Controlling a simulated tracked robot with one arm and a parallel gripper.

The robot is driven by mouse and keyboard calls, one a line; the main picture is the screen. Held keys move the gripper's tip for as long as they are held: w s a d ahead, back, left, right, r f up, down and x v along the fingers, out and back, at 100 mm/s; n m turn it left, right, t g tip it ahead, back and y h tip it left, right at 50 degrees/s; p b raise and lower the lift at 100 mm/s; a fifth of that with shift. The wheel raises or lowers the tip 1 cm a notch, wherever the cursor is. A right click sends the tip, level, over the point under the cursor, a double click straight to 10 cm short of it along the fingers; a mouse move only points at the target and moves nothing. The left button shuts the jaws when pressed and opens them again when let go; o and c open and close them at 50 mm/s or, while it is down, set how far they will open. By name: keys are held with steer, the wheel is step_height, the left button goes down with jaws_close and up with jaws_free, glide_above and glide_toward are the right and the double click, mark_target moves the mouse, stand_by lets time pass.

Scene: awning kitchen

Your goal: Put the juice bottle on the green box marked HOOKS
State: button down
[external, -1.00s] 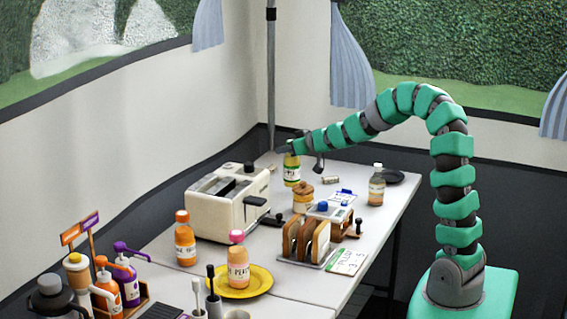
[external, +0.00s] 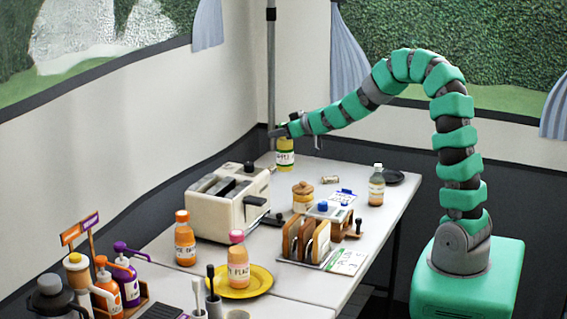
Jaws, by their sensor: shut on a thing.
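My gripper (external: 284,133) is at the far end of the table, shut on the top of a yellow-green bottle (external: 285,161) with a white label. The bottle is upright; its top is partly hidden by the gripper. I cannot tell whether its base touches the table or hangs just above it. The label is too small to read surely. I cannot make out a separate green box marked HOOKS.
A yellow plate (external: 262,284) holds a pink-capped bottle (external: 238,263). An orange-capped bottle (external: 185,243) stands left.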

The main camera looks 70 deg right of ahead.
steer(key=s+a+n+y+p, duration=0.2)
steer(key=a+p, duration=0.4)
steer(key=w+d+f, duration=0.2)
steer(key=w, duration=0.5)
steer(key=w+d+f, duration=0.2)
steer(key=w+f, duration=0.1)
steer(key=w, duration=0.5)
steer(key=shift+w+p, duration=0.3)
steer(key=shift+f, duration=0.15)
steer(key=c, duration=1)
jaws_free()
steer(key=v, duration=1.2)
steer(key=shift+s, duration=0.1)
